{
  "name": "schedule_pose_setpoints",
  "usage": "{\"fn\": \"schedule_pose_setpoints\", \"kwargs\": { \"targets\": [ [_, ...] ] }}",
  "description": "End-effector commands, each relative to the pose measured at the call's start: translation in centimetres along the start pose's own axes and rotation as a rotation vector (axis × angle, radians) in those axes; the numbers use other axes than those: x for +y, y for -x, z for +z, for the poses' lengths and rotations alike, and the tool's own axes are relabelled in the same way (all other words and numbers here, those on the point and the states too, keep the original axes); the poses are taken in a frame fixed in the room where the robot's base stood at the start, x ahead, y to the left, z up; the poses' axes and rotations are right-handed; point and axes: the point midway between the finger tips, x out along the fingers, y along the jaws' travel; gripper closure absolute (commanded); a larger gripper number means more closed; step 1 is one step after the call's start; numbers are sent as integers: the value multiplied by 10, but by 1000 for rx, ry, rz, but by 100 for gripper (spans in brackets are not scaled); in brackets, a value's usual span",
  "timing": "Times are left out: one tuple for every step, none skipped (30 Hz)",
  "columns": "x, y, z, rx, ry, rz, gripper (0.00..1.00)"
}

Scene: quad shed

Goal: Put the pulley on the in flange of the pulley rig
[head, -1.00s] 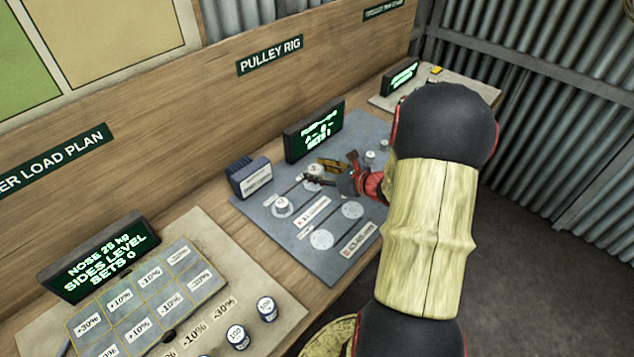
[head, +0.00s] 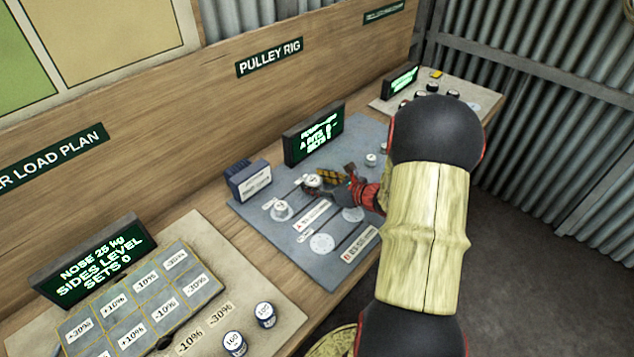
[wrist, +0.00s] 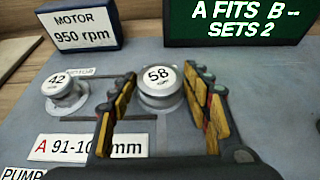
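A pale pulley marked 58 (wrist: 158,82) sits upright on the grey rig board, at the far end of the row marked A; it also shows in the head view (head: 312,181). The flange under it is hidden. My gripper (wrist: 162,75) is open, its yellow-padded fingertips on either side of this pulley; I cannot tell if they touch it. My gripper also shows in the head view (head: 332,181). A second pulley marked 42 (wrist: 63,88) sits beside the motor label. The rig display (wrist: 240,20) reads A FITS, B --, SETS 2.
A blue motor box (wrist: 82,25) marked 950 rpm stands behind the pulleys. A loose pulley (head: 371,160) stands farther right. The load plan board (head: 210,225) is at the left.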

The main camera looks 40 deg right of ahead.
Motion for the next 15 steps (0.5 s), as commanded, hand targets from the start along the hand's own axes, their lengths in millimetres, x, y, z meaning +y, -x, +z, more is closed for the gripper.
{"fn": "schedule_pose_setpoints", "kwargs": {
  "targets": [
    [0,0,0,0,0,0,47],
    [0,0,0,0,0,0,45],
    [0,0,0,0,0,0,43],
    [0,0,0,0,0,0,41],
    [0,0,0,0,0,0,39],
    [0,0,0,0,0,0,39],
    [0,0,0,0,0,0,39],
    [0,0,0,0,0,0,39],
    [0,0,0,0,0,0,39],
    [0,0,0,0,0,0,39],
    [0,0,0,0,0,0,39],
    [0,0,0,0,0,0,39],
    [0,0,0,0,0,0,39],
    [0,0,1,0,0,0,39],
    [0,1,2,0,0,0,39]
  ]
}}
